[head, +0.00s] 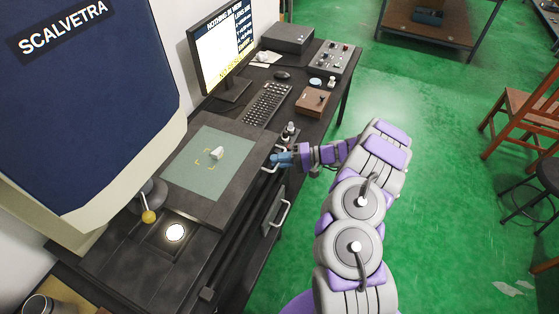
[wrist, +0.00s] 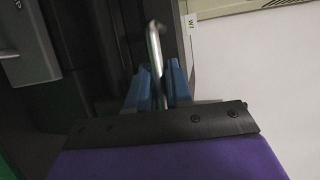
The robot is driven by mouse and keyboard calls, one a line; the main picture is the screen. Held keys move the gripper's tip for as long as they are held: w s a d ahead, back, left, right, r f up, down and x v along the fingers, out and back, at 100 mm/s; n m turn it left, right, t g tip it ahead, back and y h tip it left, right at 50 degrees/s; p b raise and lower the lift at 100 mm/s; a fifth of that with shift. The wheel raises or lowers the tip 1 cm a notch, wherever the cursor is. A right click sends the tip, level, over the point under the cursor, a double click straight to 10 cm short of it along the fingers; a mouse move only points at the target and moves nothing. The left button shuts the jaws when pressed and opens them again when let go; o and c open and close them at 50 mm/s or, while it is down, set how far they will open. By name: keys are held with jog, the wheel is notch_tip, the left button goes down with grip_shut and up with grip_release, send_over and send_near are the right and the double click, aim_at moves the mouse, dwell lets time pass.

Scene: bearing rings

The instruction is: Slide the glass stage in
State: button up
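The glass stage is a pale green glass plate (head: 184,168) set in a dark frame (head: 243,176), to the right of the round light (head: 175,232) in the head view. A small whitish part (head: 216,153) stands on the glass by yellow corner marks. My gripper (head: 275,160) is at the metal handle on the stage's right side. In the wrist view the bent metal handle (wrist: 154,45) runs between the blue fingers of my gripper (wrist: 160,85), which appear closed on it. The exact contact is partly hidden by the fingers.
The navy machine head (head: 90,90) overhangs at left, with a yellow-knobbed lever (head: 149,216) below. A lower drawer handle (head: 283,215) sticks out near my arm. Keyboard (head: 264,103), monitor (head: 222,50) and a brown box (head: 312,101) stand farther back.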

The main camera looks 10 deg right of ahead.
grip_shut()
jog(key=shift+s+f, duration=0.1)
